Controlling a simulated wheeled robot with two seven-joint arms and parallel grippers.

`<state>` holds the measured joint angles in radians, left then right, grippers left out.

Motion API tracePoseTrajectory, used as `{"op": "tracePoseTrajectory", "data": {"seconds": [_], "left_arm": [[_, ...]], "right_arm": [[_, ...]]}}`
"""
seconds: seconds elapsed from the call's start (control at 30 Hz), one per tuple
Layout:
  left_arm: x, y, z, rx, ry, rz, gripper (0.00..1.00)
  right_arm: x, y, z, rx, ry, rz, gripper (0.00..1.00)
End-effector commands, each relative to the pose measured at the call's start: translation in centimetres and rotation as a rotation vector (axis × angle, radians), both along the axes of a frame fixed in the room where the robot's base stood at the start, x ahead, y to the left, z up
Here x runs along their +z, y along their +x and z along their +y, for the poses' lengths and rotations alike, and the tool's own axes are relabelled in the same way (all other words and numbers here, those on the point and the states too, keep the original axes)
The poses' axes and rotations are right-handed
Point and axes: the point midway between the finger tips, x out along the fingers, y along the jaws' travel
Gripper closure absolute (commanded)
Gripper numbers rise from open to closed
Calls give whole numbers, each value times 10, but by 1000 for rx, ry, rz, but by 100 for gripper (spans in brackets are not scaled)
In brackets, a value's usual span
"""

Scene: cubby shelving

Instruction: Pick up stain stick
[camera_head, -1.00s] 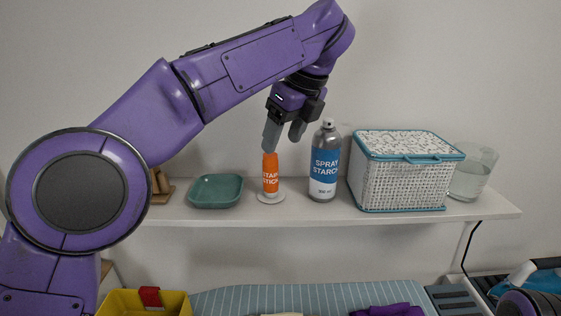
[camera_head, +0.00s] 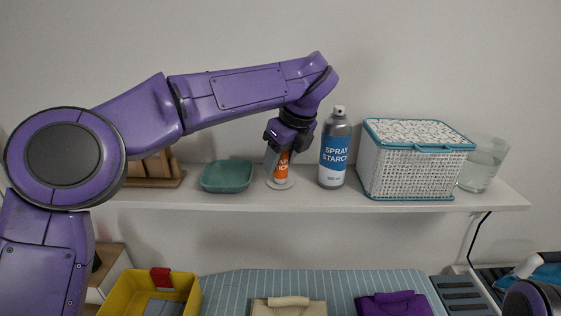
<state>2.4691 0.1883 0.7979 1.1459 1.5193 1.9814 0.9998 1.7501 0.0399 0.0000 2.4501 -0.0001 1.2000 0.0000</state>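The stain stick (camera_head: 282,168), an orange and white tube, stands upright on a small white round disc (camera_head: 281,184) on the shelf. My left gripper (camera_head: 279,158) points down over it from above. One grey finger covers the left part of its label, and its top is hidden by the gripper. The other finger is hard to make out, so I cannot tell whether the fingers press on the stick. My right gripper is not in view; only a purple part of mine shows at the bottom right.
The spray starch can (camera_head: 334,150) stands close to the right of the stick. A teal dish (camera_head: 227,177) is to its left. Farther right are a woven basket (camera_head: 412,165) and a glass of water (camera_head: 481,167). A yellow bin (camera_head: 187,299) and folded cloths are below the shelf (camera_head: 410,203).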

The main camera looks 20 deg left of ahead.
Motion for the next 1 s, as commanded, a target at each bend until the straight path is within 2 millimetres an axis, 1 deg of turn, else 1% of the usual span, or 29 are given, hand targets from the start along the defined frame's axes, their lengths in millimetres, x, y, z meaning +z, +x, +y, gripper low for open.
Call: {"op": "tracePoseTrajectory", "data": {"seconds": [0.03, 0.07, 0.1, 0.37, 0.47, 0.57, 0.63, 0.73, 0.83, 0.87, 0.93, 1.0], "left_arm": [[0, 0, 0, 0, 0, 0, 71], [0, 0, 0, 0, 0, 0, 81], [0, 0, 0, 0, 0, 0, 94], [0, 0, 0, 0, 1, 0, 94], [5, 0, 0, 2, 1, -1, 94], [16, 1, 0, 2, 2, -4, 94], [31, 0, -1, 2, 2, -5, 94], [54, -10, -20, -1, 3, -7, 94], [88, -21, -41, -1, 4, -7, 94], [96, -25, -47, -1, 3, -6, 94], [101, -36, -67, -3, 5, -4, 94], [112, -46, -84, -2, 3, -3, 94]], "right_arm": [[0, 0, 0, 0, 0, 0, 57], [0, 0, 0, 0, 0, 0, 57], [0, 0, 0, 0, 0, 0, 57], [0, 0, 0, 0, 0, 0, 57], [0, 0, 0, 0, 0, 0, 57], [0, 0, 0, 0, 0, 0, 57], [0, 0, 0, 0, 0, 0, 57], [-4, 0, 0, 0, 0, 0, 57], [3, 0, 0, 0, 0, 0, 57], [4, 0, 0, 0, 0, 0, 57], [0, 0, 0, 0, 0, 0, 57], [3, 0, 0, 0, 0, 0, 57]]}}
